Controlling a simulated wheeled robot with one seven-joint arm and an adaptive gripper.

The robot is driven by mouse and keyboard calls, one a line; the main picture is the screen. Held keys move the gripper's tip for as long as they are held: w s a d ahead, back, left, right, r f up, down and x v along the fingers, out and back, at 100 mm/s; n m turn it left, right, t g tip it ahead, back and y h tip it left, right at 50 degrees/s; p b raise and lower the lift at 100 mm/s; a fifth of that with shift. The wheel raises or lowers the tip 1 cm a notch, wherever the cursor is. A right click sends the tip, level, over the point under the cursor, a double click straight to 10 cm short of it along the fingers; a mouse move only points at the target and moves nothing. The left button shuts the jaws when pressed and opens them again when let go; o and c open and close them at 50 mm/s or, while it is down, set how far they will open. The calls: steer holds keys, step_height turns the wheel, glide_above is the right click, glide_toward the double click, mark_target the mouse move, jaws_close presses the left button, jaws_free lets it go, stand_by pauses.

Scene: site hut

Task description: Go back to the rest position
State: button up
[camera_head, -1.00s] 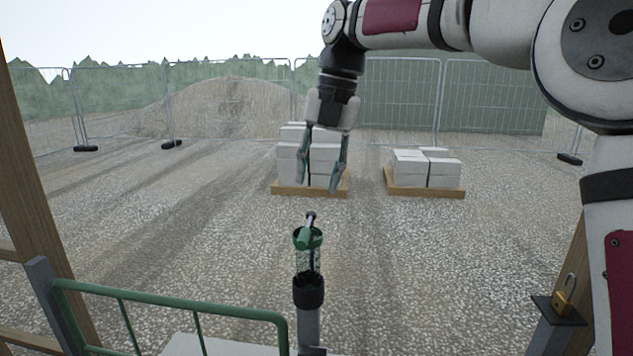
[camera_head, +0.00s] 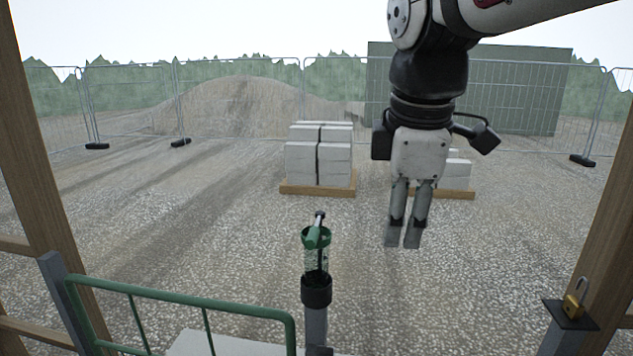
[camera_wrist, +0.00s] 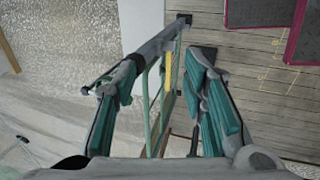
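My gripper (camera_head: 404,244) hangs fingers down in the head view, right of centre and above the gravel. It is seen nearly side-on there, so its fingers look close together. The wrist view shows the two fingers (camera_wrist: 163,85) with green pads apart, and nothing is held between them. A tool (camera_head: 317,225) with a green part and a dark end leans upright in the holder.
A green railing (camera_head: 190,300) runs at the lower left. A padlock (camera_head: 573,304) sits on a small dark ledge at the right timber post. Block pallets (camera_head: 318,188) and mesh fencing stand farther back. The wrist view shows red-edged panels (camera_wrist: 260,12) on boards.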

steer(key=s+d+f+m+t, duration=0.1)
steer(key=s+d+f+m, duration=0.3)
steer(key=s+m, duration=0.3)
steer(key=s+d+f+m+t, duration=0.1)
steer(key=s+d+f+m, duration=0.3)
steer(key=m, duration=0.5)
steer(key=shift+s, duration=1.35)
